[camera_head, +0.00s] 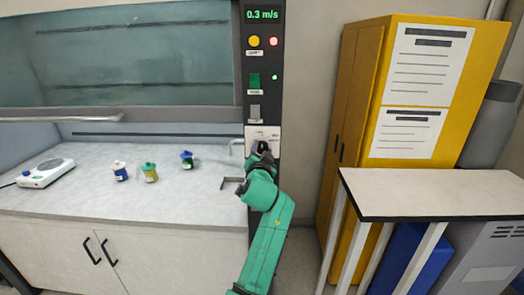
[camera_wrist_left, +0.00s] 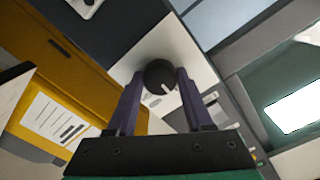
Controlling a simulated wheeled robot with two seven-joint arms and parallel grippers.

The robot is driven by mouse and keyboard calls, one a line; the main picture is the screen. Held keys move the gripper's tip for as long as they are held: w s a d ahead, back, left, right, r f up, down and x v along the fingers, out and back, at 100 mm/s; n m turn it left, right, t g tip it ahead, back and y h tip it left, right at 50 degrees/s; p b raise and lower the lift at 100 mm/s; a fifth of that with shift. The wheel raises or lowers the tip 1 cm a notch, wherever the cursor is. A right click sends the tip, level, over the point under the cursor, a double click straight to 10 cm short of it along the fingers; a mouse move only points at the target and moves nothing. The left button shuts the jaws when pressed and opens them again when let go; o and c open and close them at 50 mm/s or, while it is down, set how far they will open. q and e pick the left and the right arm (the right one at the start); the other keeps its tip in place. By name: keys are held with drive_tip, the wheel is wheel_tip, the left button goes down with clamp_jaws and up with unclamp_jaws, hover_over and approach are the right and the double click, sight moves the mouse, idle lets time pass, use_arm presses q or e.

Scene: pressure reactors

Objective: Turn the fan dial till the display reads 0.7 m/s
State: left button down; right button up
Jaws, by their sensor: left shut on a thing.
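The fan dial is a round black knob with a white pointer mark, seen in the left wrist view (camera_wrist_left: 160,77) on a pale plate (camera_wrist_left: 178,48). My left gripper (camera_wrist_left: 160,88) is shut on the dial, one finger on each side of it. In the head view my left gripper (camera_head: 262,150) is at the plate low on the dark control column and mostly hides the dial. The display (camera_head: 263,14) at the top of the column reads 0.3 m/s in green. My right gripper is not in view.
Above the dial, the column carries a yellow button (camera_head: 254,41), a red light (camera_head: 273,41) and a green switch (camera_head: 254,80). Small capped bottles (camera_head: 149,172) and a white device (camera_head: 45,173) stand on the bench at left. A yellow cabinet (camera_head: 357,90) and table (camera_head: 430,190) stand at right.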

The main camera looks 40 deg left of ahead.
use_arm(q)
drive_tip(key=m+p, duration=0.2)
drive_tip(key=m, duration=0.2)
drive_tip(key=shift+r, duration=0.1)
drive_tip(key=shift+m+p, duration=0.8)
drive_tip(key=shift+m, duration=1.4)
drive_tip(key=shift+c, duration=1.4)
unclamp_jaws()
drive_tip(key=b+v, duration=0.4)
drive_tip(key=v, duration=1)
drive_tip(key=shift+s+d, duration=0.2)
